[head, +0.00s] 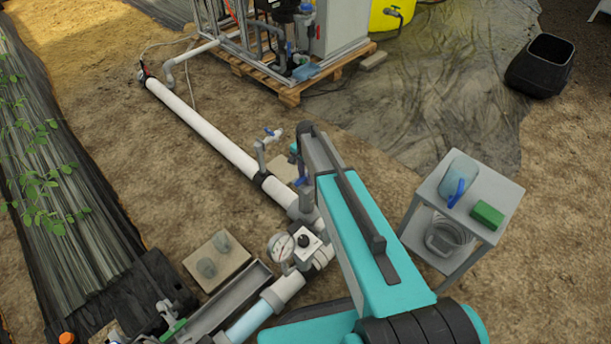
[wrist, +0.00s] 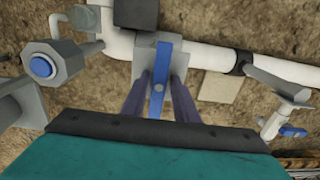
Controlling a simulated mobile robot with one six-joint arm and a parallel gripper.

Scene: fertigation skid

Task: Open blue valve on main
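The blue valve lever (wrist: 159,80) shows in the middle of the wrist view. It lies crosswise to the white main pipe (wrist: 206,55), over a grey valve body. My gripper (wrist: 161,82) has its two dark fingers on either side of the lever, with narrow gaps visible, so it looks open around it. Whether a finger touches the lever is unclear. In the head view the main pipe (head: 207,126) runs from the upper left toward the lower middle. My teal arm reaches over it there and hides most of the valve and my gripper.
A small tap with a blue handle (head: 272,132) stands on the pipe beyond the arm; its handle also shows in the wrist view (wrist: 292,131). A pressure gauge (head: 281,247) is near the arm's left. A grey side table (head: 412,240) stands to the right. Bare soil lies between.

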